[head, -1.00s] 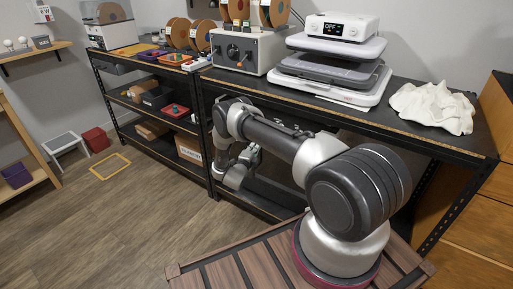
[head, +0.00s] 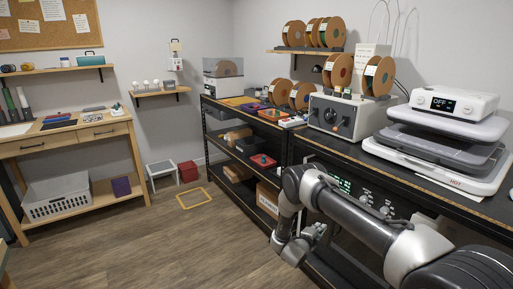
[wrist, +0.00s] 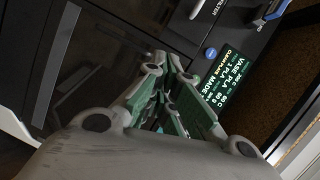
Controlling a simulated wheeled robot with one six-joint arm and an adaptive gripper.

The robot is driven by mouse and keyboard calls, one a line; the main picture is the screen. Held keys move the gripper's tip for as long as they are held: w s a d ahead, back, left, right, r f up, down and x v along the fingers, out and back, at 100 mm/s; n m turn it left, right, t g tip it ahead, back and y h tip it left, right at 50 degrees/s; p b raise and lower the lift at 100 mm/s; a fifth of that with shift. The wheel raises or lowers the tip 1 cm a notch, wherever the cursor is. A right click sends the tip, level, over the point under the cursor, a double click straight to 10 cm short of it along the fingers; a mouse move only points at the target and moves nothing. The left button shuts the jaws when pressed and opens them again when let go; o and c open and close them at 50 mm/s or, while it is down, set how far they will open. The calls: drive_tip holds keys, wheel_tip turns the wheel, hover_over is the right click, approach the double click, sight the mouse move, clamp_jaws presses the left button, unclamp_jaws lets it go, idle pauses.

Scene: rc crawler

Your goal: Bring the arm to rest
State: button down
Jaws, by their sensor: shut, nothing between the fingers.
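My arm reaches in from the lower right of the head view and folds at the elbow in front of the black workbench. My gripper (head: 304,240) hangs low at the arm's end, beside the bench's lower shelf. In the wrist view my gripper (wrist: 168,92) shows its fingers close together with nothing held between them. Beyond the fingers is a dark machine front with a lit text display (wrist: 232,75).
The black bench (head: 350,150) carries a grey control box (head: 335,118) and a white heat press (head: 440,140). A wooden table (head: 70,135) stands at left, with a white basket (head: 57,198) below. A yellow floor frame (head: 194,198) lies on otherwise open floor.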

drive_tip(key=s+a+f+n+g+y, duration=0.45)
drive_tip(key=f+n+y, duration=0.2)
drive_tip(key=f, duration=0.35)
drive_tip(key=s+a+r+n+g+y, duration=0.45)
drive_tip(key=a+r+n, duration=0.4)
drive_tip(key=r, duration=0.35)
drive_tip(key=s+d+r+n+g, duration=0.1)
drive_tip(key=s+r+n, duration=0.1)
drive_tip(key=s+r, duration=0.5)
drive_tip(key=s+d+r+n+g+y, duration=0.1)
drive_tip(key=s+r+n+g, duration=0.15)
drive_tip(key=r, duration=0.75)
drive_tip(key=s+d+r+n, duration=0.25)
drive_tip(key=s+r, duration=0.25)
drive_tip(key=r, duration=0.4)
drive_tip(key=s+d+r+n+t, duration=0.1)
drive_tip(key=s+d+r, duration=0.4)
drive_tip(key=s+r, duration=0.6)
drive_tip(key=s+d+r+n+t+h, duration=0.1)
drive_tip(key=s+d+r+t, duration=0.3)
drive_tip(key=s+r, duration=0.7)
wheel_tip(320, 180, up, 4)
drive_tip(key=shift+d+f, duration=0.1)
drive_tip(key=shift+d, duration=0.3)
